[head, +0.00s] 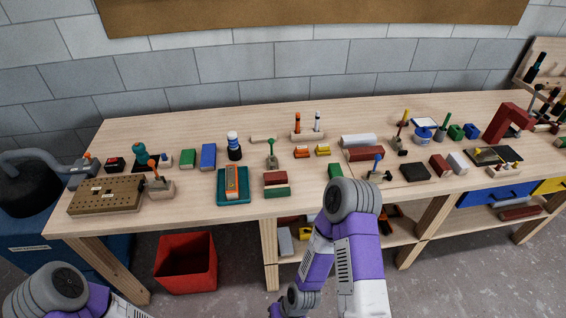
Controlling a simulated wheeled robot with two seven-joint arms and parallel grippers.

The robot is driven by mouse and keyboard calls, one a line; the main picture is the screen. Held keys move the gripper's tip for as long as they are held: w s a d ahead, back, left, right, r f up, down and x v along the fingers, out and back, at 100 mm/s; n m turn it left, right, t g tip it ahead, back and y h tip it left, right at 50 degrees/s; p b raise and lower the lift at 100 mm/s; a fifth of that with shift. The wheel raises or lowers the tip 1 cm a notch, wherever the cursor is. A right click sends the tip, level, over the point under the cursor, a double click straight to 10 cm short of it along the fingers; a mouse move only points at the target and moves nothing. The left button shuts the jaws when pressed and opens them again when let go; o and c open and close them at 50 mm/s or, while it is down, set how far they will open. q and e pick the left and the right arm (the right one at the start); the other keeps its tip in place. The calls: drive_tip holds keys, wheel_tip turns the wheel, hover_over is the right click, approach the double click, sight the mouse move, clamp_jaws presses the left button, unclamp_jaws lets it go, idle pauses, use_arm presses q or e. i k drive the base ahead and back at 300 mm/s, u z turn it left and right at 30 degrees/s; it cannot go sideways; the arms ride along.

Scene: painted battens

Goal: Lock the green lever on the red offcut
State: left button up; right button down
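A lever with an upright green handle (271,151) stands on a small wooden base mid-bench. Just in front of it lies a red block (275,178), with a green block (276,192) at its front edge. Whether the lever's clamp touches the red block is too small to tell. A second green-handled lever (441,131) stands farther right, beside a blue tub and a green block. Other red blocks lie to the right, a long one (365,153) and a short one (440,165). Parts of both my arms show, but neither gripper is in view.
Similar levers have orange (154,172), blue (377,165) and yellow (402,126) handles. A teal tray (221,185) stands left of the red block. A red bin (186,262) is on the floor. The bench (325,190) has bare wood right of the red block.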

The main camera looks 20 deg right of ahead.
sight(271, 140)
drive_tip(key=u, duration=0.7)
drive_tip(key=i, duration=0.55)
drive_tip(key=z, duration=1.2)
